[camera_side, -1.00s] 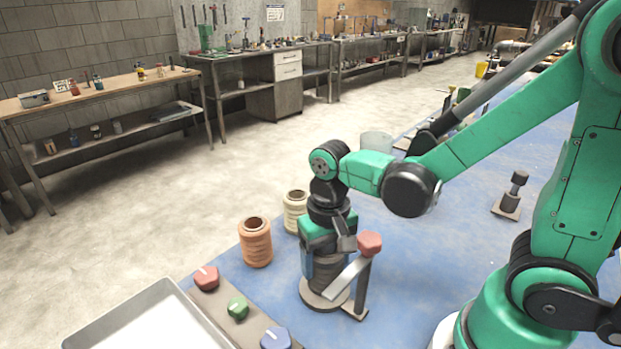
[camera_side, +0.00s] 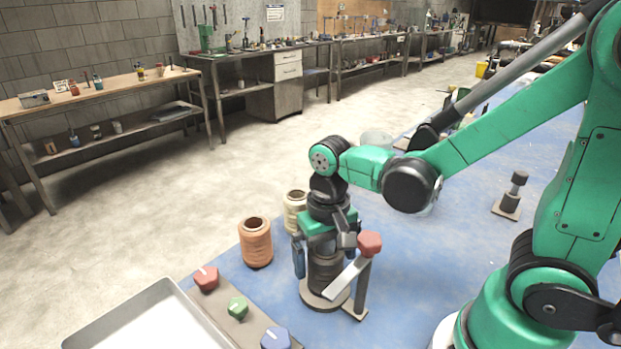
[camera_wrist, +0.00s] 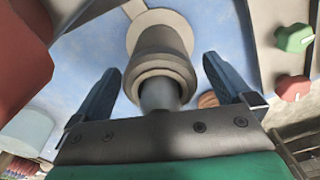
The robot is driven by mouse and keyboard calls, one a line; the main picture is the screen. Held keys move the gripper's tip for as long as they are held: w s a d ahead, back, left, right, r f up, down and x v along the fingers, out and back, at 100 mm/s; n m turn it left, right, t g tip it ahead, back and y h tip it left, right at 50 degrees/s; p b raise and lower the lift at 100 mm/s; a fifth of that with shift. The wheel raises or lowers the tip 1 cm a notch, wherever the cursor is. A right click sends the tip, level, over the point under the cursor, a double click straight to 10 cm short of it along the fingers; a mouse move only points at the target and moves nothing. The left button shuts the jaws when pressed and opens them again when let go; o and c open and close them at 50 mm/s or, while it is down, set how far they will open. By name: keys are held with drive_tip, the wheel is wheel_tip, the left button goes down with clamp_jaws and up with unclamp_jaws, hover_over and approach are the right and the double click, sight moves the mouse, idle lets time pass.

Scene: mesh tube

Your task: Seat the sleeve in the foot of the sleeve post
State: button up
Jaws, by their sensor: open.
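The dark grey ribbed sleeve (camera_side: 325,272) stands upright around the sleeve post, low down by its round foot (camera_side: 312,301). In the wrist view the sleeve (camera_wrist: 160,48) rings the pale grey post (camera_wrist: 160,95), whose top rises through it towards my wrist. The disc of the foot (camera_wrist: 178,22) shows behind the sleeve. I cannot tell whether the sleeve touches the foot. My gripper (camera_side: 325,262) is above, pointing down and open. Its blue fingers (camera_wrist: 162,85) stand on both sides of the post, apart from the sleeve.
A red-headed stand (camera_side: 369,244) with a pale flat bar (camera_side: 346,278) is close at the right, the bar partly before the foot. An orange spool (camera_side: 256,243) and a cream spool (camera_side: 295,211) stand left. Knobs (camera_side: 237,307) and a tray (camera_side: 150,325) are in front.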

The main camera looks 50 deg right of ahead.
wheel_tip(320, 180, up, 11)
drive_tip(key=f+n+t, duration=0.1)
drive_tip(key=d+n+t, duration=0.1)
drive_tip(key=t, duration=0.1)
drive_tip(key=f+n+t, duration=0.1)
drive_tip(key=t, duration=0.1)
drive_tip(key=shift+w+d+f, duration=0.3)
drive_tip(key=shift+w+f, duration=0.05)
drive_tip(key=shift+w, duration=0.05)
drive_tip(key=shift+w+d+f+n+t, duration=0.15)
drive_tip(key=shift+n+t, duration=0.25)
drive_tip(key=shift+t, duration=0.15)
drive_tip(key=shift+w+d+f+n+t, duration=0.1)
drive_tip(key=shift+n+t, duration=0.3)
drive_tip(key=shift+t, duration=0.15)
